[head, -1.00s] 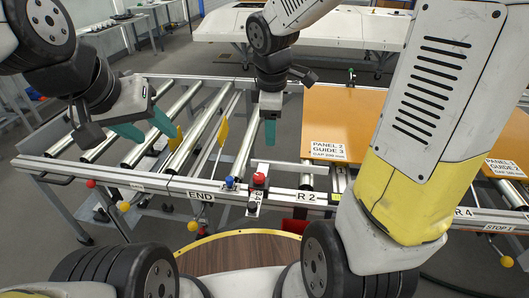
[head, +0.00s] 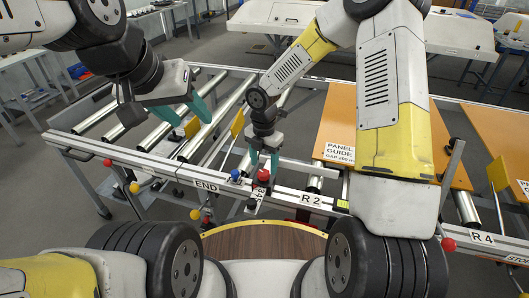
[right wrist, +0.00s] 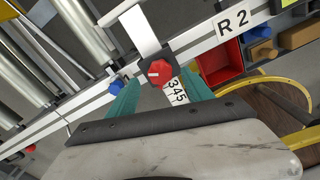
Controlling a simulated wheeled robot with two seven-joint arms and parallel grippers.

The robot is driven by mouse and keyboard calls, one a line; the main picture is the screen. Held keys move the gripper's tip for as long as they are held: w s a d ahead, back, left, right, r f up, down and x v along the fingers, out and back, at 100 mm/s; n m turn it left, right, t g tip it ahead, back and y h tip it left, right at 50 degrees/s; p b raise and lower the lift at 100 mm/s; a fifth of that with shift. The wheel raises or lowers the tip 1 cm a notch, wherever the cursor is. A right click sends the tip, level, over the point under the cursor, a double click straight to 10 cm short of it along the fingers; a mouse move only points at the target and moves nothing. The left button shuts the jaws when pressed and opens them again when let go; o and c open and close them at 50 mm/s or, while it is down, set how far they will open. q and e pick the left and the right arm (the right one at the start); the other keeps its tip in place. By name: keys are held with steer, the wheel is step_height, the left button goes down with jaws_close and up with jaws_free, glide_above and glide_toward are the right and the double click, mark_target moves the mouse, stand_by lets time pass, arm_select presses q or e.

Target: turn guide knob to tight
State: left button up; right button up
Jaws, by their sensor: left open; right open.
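The red guide knob (head: 263,175) sits on a slider at the front rail, right of a blue knob (head: 235,175). In the right wrist view the red knob (right wrist: 160,72) has a white line on its face, with a scale strip reading 345 (right wrist: 177,91) beside it. My right gripper (head: 264,164) is just above the red knob, open, with its teal fingers on either side. In the wrist view the knob shows between and slightly beyond the fingertips; contact cannot be told. My left gripper (head: 188,112) is open and empty above the rollers at left.
The front rail carries END (head: 206,186) and R 2 (head: 311,200) labels. An orange panel (head: 340,120) lies right of my right gripper. Yellow flags (head: 237,123) stand among the rollers. A red bin (right wrist: 220,62) shows below the rail in the wrist view.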

mark_target(264, 172)
steer(key=shift+f, duration=1.6)
jaws_close()
